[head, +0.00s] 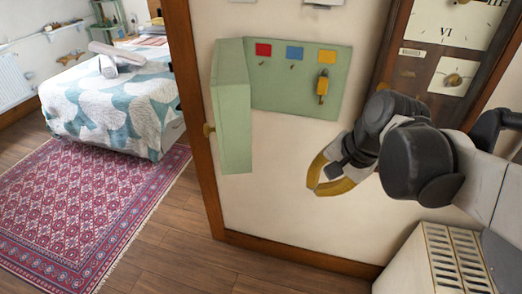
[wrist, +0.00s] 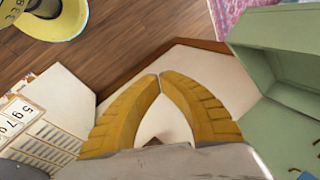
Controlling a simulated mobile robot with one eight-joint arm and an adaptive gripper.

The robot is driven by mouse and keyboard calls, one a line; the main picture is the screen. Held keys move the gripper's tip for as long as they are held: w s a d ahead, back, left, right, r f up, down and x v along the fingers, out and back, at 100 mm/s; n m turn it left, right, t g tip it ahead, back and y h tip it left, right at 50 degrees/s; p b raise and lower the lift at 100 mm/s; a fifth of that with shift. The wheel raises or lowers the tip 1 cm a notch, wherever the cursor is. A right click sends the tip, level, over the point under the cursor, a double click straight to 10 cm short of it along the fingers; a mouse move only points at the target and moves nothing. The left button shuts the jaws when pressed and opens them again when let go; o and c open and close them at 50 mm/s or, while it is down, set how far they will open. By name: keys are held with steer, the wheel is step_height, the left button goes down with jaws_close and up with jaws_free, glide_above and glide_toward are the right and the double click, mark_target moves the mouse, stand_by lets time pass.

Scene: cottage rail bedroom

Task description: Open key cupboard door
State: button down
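The pale green key cupboard (head: 333,98) is on the cream wall, with its door (head: 233,120) standing open, swung out to the left. A round brass knob (head: 208,130) shows at the door's left side. Inside, red, blue and yellow labels sit above small hooks, and a yellow padlock-like item (head: 322,86) hangs under the yellow label. My gripper (head: 312,186) is below and right of the door, apart from it, with its yellow fingertips together and nothing between them. In the wrist view the fingertips (wrist: 160,76) meet, and the green door (wrist: 275,35) is at right.
A wall clock (head: 455,60) in a wooden case hangs right of the cupboard. A cream slatted heater (head: 432,262) stands below my arm. A bed (head: 115,100) and red patterned rug (head: 90,205) lie beyond the wooden post at left. A yellow hat (wrist: 55,20) shows in the wrist view.

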steer(key=w+r+m+g+y+p, duration=0.4)
steer(key=w+m+y+p, duration=0.25)
steer(key=w+m, duration=0.35)
steer(key=a+r+b+x, duration=0.1)
steer(key=x, duration=1.2)
steer(key=shift+w+a+n+h, duration=0.35)
steer(key=shift+w+a+n, duration=0.05)
steer(key=shift+w+a, duration=0.2)
steer(key=shift+r, duration=0.1)
